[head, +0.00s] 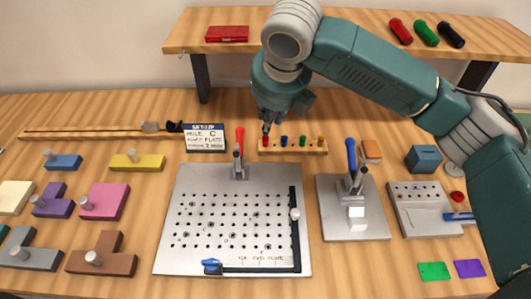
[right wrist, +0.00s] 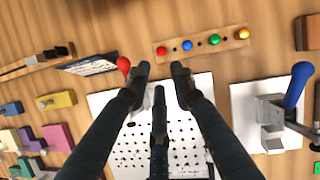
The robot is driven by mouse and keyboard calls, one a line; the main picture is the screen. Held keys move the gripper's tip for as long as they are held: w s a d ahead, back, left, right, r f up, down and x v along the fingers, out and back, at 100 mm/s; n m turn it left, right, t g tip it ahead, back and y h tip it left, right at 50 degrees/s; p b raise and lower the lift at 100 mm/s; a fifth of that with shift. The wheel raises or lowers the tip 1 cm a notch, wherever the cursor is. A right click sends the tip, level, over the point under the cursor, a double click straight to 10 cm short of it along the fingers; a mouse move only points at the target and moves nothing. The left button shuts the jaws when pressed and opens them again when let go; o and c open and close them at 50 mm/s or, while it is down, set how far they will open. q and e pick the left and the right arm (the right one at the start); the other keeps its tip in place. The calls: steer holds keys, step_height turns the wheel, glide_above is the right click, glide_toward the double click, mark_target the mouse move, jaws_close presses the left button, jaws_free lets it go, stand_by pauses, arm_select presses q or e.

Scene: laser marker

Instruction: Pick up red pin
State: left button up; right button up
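A wooden rack (head: 293,150) holds a row of small coloured pins behind the perforated metal plate. The red pin (head: 266,141) is at its left end and is partly hidden by my right gripper (head: 267,125) in the head view. In the right wrist view the red pin (right wrist: 161,51) stands in the rack (right wrist: 201,44), just beyond the fingertips. My right gripper (right wrist: 161,76) is open, its fingers spread with nothing between them. My left gripper is in neither view.
Blue (right wrist: 187,45), green (right wrist: 214,39) and yellow (right wrist: 243,34) pins share the rack. A red-handled clamp (head: 239,148) stands left of my right gripper, with a label card (head: 205,138) beyond it. A blue-handled clamp (head: 351,165) is to the right. A raised shelf (head: 370,35) runs behind.

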mark_target(266, 138)
steer(key=x, duration=0.5)
steer(key=p+x, duration=0.1)
steer(key=x, duration=0.5)
steer(key=shift+w+d+r, duration=0.1)
steer(key=shift+w+d, duration=0.1)
jaws_close()
